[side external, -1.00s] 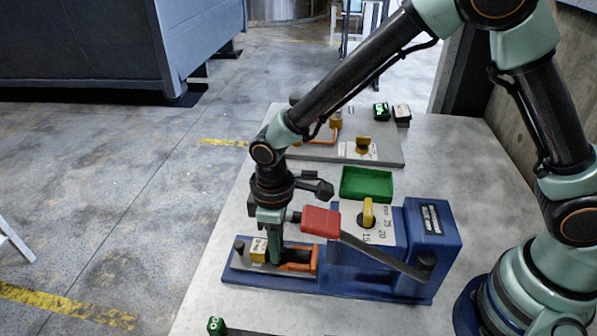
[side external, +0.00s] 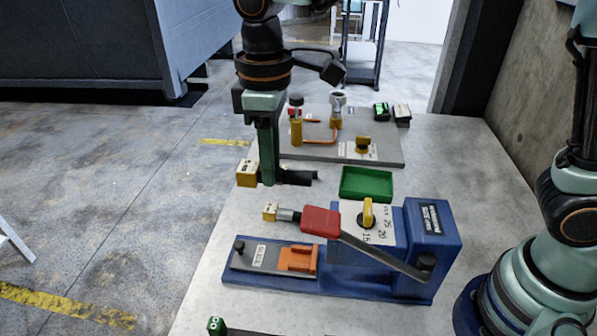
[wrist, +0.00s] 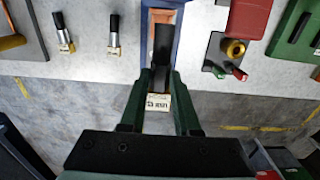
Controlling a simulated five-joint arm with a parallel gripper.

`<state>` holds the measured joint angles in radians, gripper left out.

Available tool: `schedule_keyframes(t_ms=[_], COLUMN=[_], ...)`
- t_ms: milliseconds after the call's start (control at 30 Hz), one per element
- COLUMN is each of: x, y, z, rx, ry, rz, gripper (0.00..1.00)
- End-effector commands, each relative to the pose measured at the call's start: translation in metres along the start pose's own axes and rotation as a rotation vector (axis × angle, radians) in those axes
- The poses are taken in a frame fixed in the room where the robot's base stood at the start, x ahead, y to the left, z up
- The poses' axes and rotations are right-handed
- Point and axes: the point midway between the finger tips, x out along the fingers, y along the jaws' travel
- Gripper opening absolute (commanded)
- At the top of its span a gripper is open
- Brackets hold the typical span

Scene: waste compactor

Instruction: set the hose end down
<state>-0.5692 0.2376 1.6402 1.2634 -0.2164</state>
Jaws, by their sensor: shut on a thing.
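My gripper (side external: 268,178) is shut on the hose end, a yellow block with a white label (side external: 246,173) and a short black hose (side external: 298,177) out to the right. It hangs in the air by the table's left edge, beyond the blue press (side external: 432,225). In the wrist view my gripper (wrist: 158,88) shows the white label (wrist: 158,102) between its fingers and the black hose (wrist: 165,50) running up from it. The fingers partly cover the block in the side view. The grey bed (side external: 258,257) with its orange clamp (side external: 297,260) is empty.
A green tray (side external: 367,183) stands behind the press. A grey board (side external: 385,152) with upright posts lies at the back. Two black-and-brass pieces (wrist: 113,38) lie on the table.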

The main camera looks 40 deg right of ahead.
Motion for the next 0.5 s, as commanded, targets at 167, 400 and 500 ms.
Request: schedule_keyframes(t_ms=[167, 400, 500], x=[-0.009, -0.004, -0.002], y=[0.018, 0.105, 0.146], z=[0.005, 0.040, 0.064], rx=[0.010, 0.043, 0.056], ry=[0.000, -0.002, -0.004], rz=[0.000, -0.001, -0.002], gripper=[0.00, 0.00, 0.00])
